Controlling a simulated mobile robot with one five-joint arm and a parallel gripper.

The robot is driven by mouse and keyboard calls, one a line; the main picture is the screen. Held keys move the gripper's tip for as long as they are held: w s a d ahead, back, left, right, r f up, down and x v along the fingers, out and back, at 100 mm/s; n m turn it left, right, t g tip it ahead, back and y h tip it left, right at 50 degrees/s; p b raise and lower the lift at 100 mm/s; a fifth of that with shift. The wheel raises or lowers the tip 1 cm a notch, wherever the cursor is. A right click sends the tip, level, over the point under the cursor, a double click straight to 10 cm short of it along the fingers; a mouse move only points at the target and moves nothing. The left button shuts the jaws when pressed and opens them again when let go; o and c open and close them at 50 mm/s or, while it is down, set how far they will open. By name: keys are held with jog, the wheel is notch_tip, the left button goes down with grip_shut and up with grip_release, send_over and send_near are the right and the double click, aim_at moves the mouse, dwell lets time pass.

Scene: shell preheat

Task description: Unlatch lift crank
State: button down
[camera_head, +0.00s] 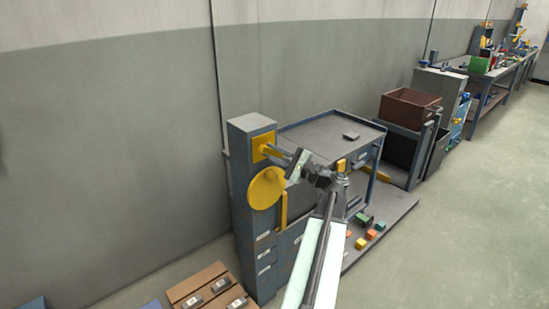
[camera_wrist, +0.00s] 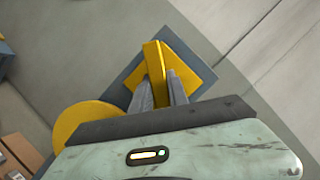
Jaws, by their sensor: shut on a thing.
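A blue-grey column (camera_head: 240,160) stands near the wall. A yellow plate (camera_head: 259,146) sits high on it, with a yellow disc (camera_head: 266,188) just below. In the wrist view a raised yellow handle (camera_wrist: 153,62) stands out from the yellow plate (camera_wrist: 188,58), and the disc (camera_wrist: 88,125) is at the lower left. My gripper (camera_head: 272,150) reaches the plate from the right. In the wrist view its two fingers (camera_wrist: 162,84) are shut on the handle, one on each side. The handle's lower part is hidden between the fingers, and the head view does not show the grip clearly.
A grey-topped cart (camera_head: 320,135) stands right behind my arm. Several coloured blocks (camera_head: 370,234) lie on a low grey platform. A brown crate (camera_head: 408,108) is further back. A wooden pallet (camera_head: 200,280) lies left of the column's foot. The floor at right is clear.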

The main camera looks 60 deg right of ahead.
jog(key=m+h+b, duration=0.1)
jog(key=m, duration=0.1)
jog(key=m+t+h, duration=0.1)
jog(key=m, duration=0.1)
jog(key=m+h+b, duration=0.1)
jog(key=m, duration=0.2)
jog(key=shift+a+b, duration=0.25)
jog(key=shift+b, duration=0.05)
jog(key=m+h, duration=0.1)
jog(key=m, duration=0.1)
jog(key=m+h, duration=0.1)
jog(key=m, duration=0.2)
jog(key=shift+r+m+h+b, duration=0.15)
jog(key=shift+m+h+b, duration=0.15)
jog(key=shift+h+b, duration=0.1)
jog(key=shift+d+m+h, duration=0.15)
jog(key=shift+m+h, duration=0.65)
jog(key=shift+m, duration=0.8)
jog(key=c, duration=1.3)
grip_release()
